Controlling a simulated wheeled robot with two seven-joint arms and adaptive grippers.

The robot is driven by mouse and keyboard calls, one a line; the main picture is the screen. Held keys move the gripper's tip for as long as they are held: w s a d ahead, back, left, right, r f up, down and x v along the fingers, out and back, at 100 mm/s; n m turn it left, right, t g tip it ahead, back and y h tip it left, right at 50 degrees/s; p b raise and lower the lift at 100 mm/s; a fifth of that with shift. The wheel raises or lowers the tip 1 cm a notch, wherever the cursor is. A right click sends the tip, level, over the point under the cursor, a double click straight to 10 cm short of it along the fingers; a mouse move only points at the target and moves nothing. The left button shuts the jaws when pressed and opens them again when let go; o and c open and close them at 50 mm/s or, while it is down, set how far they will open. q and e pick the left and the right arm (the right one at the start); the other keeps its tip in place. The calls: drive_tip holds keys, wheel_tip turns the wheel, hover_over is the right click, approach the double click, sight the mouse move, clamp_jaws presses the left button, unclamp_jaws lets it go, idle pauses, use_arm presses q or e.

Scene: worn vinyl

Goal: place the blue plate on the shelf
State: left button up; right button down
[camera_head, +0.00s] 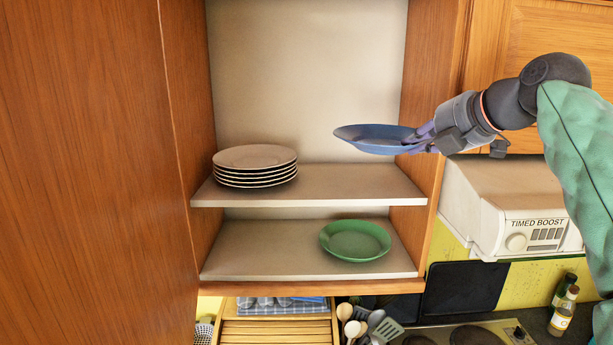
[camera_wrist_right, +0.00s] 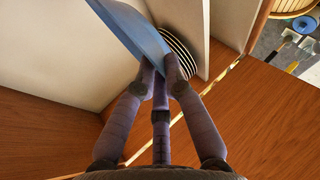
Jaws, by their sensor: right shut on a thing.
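The blue plate (camera_head: 372,134) is held roughly level above the right part of the upper shelf (camera_head: 340,186), apart from it. My right gripper (camera_head: 418,138) is shut on the plate's right edge. In the right wrist view the gripper's fingers (camera_wrist_right: 162,85) close on the edge of the blue plate (camera_wrist_right: 135,38). The shelf board also shows in the wrist view (camera_wrist_right: 194,42). My left gripper is not in view.
A stack of white plates (camera_head: 255,166) stands on the upper shelf's left side. A green plate (camera_head: 355,240) lies on the lower shelf (camera_head: 262,250). The cabinet's side wall (camera_head: 425,85) stands close to my right gripper. The upper shelf's right half is clear.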

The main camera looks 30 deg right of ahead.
drive_tip(key=x, duration=0.6)
drive_tip(key=r+p+x, duration=0.1)
drive_tip(key=x, duration=0.2)
drive_tip(key=shift+w+d+f, duration=0.1)
drive_tip(key=shift+w+d, duration=0.2)
drive_tip(key=shift+w, duration=0.2)
hover_over(368, 196)
drive_tip(key=f, duration=0.4)
drive_tip(key=shift+s+f, duration=0.4)
drive_tip(key=shift+w+f, duration=0.2)
drive_tip(key=shift+f, duration=0.05)
drive_tip(key=shift+w+d+f, duration=0.1)
drive_tip(key=shift+w+f, duration=0.05)
drive_tip(key=shift+f, duration=0.8)
drive_tip(key=shift+w+f, duration=0.1)
drive_tip(key=shift+f, duration=0.8)
drive_tip(key=shift+f, duration=0.15)
drive_tip(key=c, duration=1.6)
unclamp_jaws()
